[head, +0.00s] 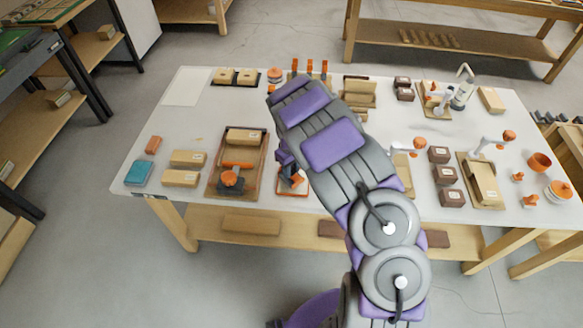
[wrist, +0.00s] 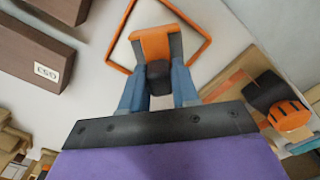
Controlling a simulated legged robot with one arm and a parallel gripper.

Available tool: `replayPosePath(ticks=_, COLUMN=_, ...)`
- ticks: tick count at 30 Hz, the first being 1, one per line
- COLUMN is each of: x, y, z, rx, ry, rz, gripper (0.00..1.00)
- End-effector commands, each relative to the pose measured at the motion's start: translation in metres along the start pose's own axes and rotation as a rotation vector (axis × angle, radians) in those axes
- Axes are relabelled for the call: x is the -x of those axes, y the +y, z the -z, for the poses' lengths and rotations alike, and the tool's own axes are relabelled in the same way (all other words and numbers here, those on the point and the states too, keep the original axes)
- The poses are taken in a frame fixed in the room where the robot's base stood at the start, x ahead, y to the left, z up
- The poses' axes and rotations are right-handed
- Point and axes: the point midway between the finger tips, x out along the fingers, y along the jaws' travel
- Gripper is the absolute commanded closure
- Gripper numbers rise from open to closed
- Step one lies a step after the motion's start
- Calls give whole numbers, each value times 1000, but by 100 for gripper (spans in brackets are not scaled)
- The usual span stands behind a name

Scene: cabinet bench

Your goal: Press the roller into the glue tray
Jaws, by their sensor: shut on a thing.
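The roller, with an orange part (wrist: 156,42) and a black part (wrist: 159,76), is held between the two blue-grey fingers of my gripper (wrist: 159,88) in the wrist view. The glue tray, a pale square with a thin orange rim (wrist: 117,68), shows around and behind the roller there. The roller overlaps the tray in this view; I cannot tell whether it touches it. In the head view my gripper (head: 290,168) is over the tray (head: 293,194), and my arm hides part of both.
A wooden tray (head: 213,184) with a tan block (head: 245,136) and an orange-topped black item (head: 230,181) stands just left of the glue tray. Brown boxes (head: 447,175) stand to the right, beyond my arm. The white table (head: 145,125) has free room at its left.

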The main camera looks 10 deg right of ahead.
Motion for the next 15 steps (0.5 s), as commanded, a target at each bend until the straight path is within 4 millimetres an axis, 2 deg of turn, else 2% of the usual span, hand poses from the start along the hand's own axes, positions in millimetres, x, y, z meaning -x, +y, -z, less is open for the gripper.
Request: replayPosePath(ticks=15, x=-4, y=0, z=0, rx=0, ry=0, rz=-1, gripper=94)
